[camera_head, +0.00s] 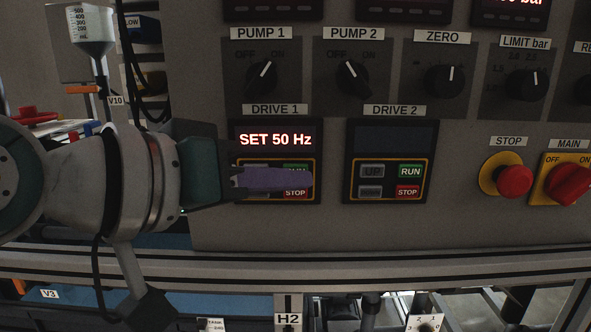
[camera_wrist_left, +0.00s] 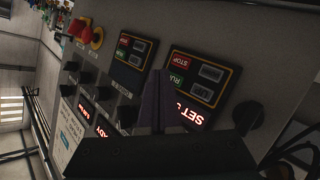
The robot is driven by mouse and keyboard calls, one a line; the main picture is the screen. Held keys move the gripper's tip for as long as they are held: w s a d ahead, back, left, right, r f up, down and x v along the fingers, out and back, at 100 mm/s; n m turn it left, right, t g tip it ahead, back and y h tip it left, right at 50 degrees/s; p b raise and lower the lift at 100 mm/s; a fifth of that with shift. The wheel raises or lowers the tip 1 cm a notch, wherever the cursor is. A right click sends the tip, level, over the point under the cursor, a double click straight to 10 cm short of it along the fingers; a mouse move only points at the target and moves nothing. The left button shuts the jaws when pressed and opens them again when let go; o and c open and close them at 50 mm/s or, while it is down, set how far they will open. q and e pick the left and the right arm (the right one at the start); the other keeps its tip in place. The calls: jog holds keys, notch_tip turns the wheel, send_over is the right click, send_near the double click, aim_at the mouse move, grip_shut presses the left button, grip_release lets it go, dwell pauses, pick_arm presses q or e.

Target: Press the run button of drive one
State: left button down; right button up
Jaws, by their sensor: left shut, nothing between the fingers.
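The drive one panel (camera_head: 241,130) sits under the DRIVE 1 label and its display reads SET 50 Hz. Its green RUN button (camera_head: 295,170) shows only as a strip above my finger; the red STOP button (camera_head: 295,193) shows below it. My left gripper (camera_head: 308,181) is shut and empty, its purple fingers lying across the button area from the left. In the left wrist view the green RUN button (camera_wrist_left: 178,82) lies just right of my finger tips (camera_wrist_left: 162,72). Whether the tips touch the panel I cannot tell. My right gripper is not in view.
The drive two panel (camera_head: 433,155), with its own RUN (camera_head: 410,171) and STOP buttons, stands to the right. Farther right are a red STOP mushroom button (camera_head: 515,181) and the MAIN switch (camera_head: 567,184). Knobs such as PUMP 1 (camera_head: 262,76) stick out above.

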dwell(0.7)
pick_arm(q)
jog(key=shift+w, duration=0.45)
jog(key=shift+w, duration=0.35)
dwell(0.4)
dwell(0.4)
jog(key=shift+s+p, duration=0.7)
jog(key=shift+s, duration=0.1)
